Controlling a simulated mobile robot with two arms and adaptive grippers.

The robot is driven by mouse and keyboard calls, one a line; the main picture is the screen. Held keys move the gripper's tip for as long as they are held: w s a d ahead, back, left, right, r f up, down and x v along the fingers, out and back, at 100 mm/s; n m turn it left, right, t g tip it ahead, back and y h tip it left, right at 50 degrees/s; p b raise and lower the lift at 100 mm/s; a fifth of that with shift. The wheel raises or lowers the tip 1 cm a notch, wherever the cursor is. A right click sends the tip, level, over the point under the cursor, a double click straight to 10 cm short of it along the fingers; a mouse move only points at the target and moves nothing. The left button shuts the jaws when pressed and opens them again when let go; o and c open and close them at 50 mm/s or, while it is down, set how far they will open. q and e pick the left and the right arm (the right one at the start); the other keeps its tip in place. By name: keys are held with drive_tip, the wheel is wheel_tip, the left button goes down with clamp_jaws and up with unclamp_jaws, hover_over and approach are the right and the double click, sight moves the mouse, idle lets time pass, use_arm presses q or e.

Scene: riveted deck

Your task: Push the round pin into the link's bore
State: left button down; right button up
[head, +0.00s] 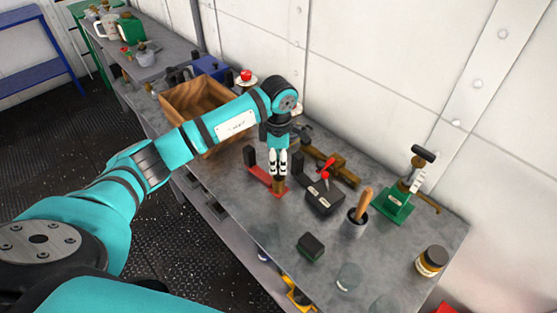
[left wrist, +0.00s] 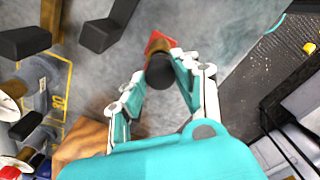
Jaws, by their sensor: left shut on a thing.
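My left gripper (head: 279,172) points down over the workbench, its fingers closed around the upper part of the round pin (head: 279,187). The pin's brownish lower part shows below the fingertips. The left wrist view shows the pin's dark round end (left wrist: 160,73) between the two fingers. The red link (head: 262,175) lies on the bench right at the pin's lower end, and its red also shows beyond the pin in the wrist view (left wrist: 157,42). The bore is hidden by the pin and fingers, so I cannot tell how deep the pin sits. My right gripper is not in view.
A dark block with a red lever (head: 325,198) stands close right of the gripper, with a brass-coloured clamp (head: 337,166) behind. A wooden box (head: 181,108) lies left. A cup (head: 354,227), green stand (head: 396,207) and jar (head: 432,261) stand right.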

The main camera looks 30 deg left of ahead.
use_arm(q)
drive_tip(key=shift+f+b, duration=0.6)
drive_tip(key=shift+f, duration=0.1)
drive_tip(key=c, duration=0.9)
unclamp_jaws()
drive_tip(key=shift+r, duration=0.1)
drive_tip(key=shift+r, duration=0.4)
wheel_tip(320, 180, up, 11)
